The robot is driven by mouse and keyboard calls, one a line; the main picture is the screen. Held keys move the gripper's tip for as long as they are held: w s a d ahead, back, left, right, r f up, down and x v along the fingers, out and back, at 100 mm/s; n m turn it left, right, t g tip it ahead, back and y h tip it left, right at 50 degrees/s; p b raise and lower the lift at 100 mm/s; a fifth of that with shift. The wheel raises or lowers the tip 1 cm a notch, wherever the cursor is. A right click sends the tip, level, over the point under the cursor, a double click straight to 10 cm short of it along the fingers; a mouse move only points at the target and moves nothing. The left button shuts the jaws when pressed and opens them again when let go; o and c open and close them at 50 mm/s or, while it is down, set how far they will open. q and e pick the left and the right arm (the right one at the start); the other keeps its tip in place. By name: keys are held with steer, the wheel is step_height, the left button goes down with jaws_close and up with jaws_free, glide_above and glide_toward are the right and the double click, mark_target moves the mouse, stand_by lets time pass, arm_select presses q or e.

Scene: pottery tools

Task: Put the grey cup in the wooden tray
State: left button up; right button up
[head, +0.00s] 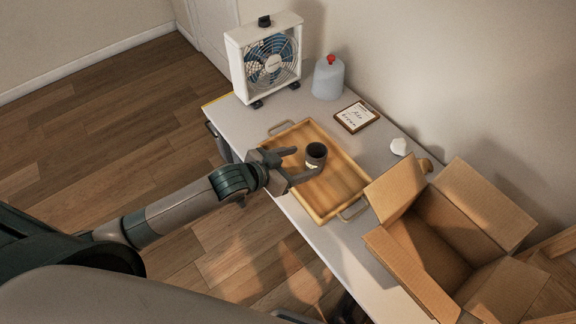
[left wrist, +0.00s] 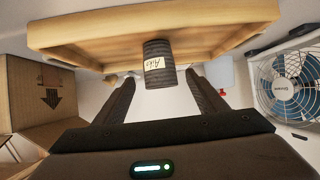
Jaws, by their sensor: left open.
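The grey cup (head: 316,154), dark with a pale name label, stands upright inside the wooden tray (head: 352,189), near its middle. My left gripper (head: 307,161) is open at the cup, with one finger on each side of it. In the left wrist view, which is upside down, the cup (left wrist: 158,66) shows just beyond and between the open fingertips (left wrist: 160,77), with the tray (left wrist: 70,35) under it. I cannot tell whether a finger touches the cup. My right gripper is not in view.
An open cardboard box (head: 408,256) stands at the table's right end, close to the tray. A white fan (head: 265,62), a pale jug with a red cap (head: 328,79), a framed note (head: 357,116) and a small white object (head: 398,146) are behind. The table (head: 230,118) is bare left of the tray.

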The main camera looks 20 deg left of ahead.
arm_select(q)
steer(key=shift+b+v, duration=0.3)
steer(key=shift+v, duration=2.05)
stand_by(0.6)
